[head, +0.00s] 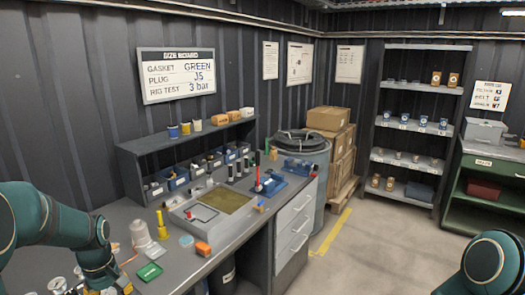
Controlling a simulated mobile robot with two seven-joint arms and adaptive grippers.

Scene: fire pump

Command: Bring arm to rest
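My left arm (58,228) comes in from the left edge, over the near left part of the grey workbench (185,258). It bends downward, and its lower part (97,264) runs out of the picture at the bottom. The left gripper itself does not show. My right arm shows only as a teal rounded link (492,262) in the bottom right corner, over the floor. Its gripper is outside the picture. Whether either gripper holds anything cannot be seen.
A shallow tray (226,222) lies beyond. The concrete floor (375,250) between bench and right arm is clear.

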